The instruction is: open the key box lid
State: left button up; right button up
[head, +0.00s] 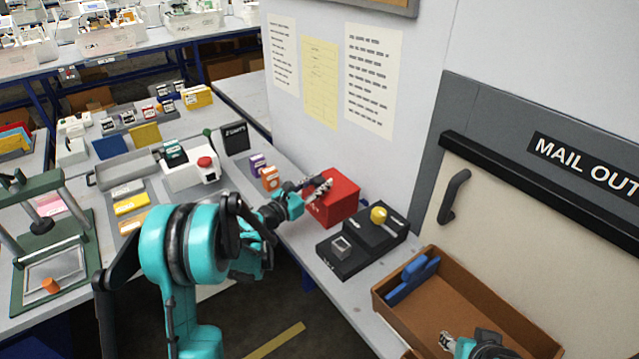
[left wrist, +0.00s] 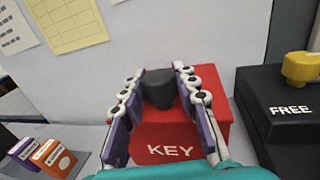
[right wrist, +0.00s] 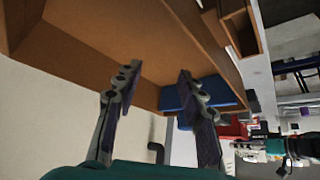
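The key box (head: 334,198) is a red box on the bench against the wall. In the left wrist view its front, marked KEY (left wrist: 170,151), faces me, and its lid looks shut. A dark knob (left wrist: 160,90) stands on top of the box. My left gripper (left wrist: 160,75) is open over the box, one finger on each side of the knob; I cannot tell if either finger touches it. In the head view the left gripper (head: 318,188) partly covers the box top. My right gripper (right wrist: 157,75) is open and empty, at the brown wooden tray (head: 455,303).
A black block (head: 362,240) with a yellow knob (head: 378,214) and the word FREE stands right of the key box. Small purple and orange boxes (head: 270,179) stand to its left. A blue object (head: 412,278) lies in the wooden tray. The wall is close behind.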

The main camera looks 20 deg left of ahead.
pick_arm(q)
grip_shut()
pick_arm(e)
jog(key=shift+f+b, duration=0.65)
jog(key=shift+b, duration=0.05)
pick_arm(q)
jog(key=w+a+v, duration=0.1)
jog(key=a+v, duration=0.1)
jog(key=v, duration=1)
jog(key=shift+a, duration=0.1)
jog(key=o, duration=0.8)
grip_release()
jog(key=shift+s, duration=0.1)
jog(key=v, duration=1.2)
